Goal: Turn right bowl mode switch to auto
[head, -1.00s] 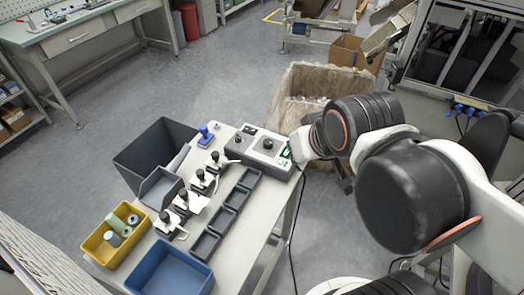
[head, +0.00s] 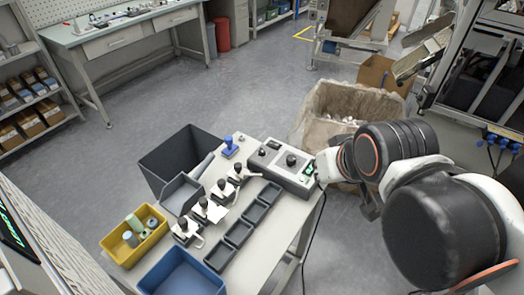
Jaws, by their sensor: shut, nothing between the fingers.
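A grey control box (head: 273,174) sits at the far right end of the narrow bench. It has a large black knob (head: 291,160), a smaller dark knob (head: 262,152) at its left, and a green-lit part (head: 308,169) at its right edge. The labels and knob positions are too small to read, so I cannot tell which knob is the right bowl mode switch. My gripper (head: 369,207) hangs below my wrist, right of the box and apart from it. It is mostly hidden by my arm, and looks shut and empty.
The bench (head: 245,262) also carries several black trays (head: 239,233), several clamp-like fixtures (head: 213,210), a blue-handled piece (head: 230,146), a yellow bin (head: 112,243) and a blue bin (head: 183,278). A lined carton (head: 350,103) stands behind the box.

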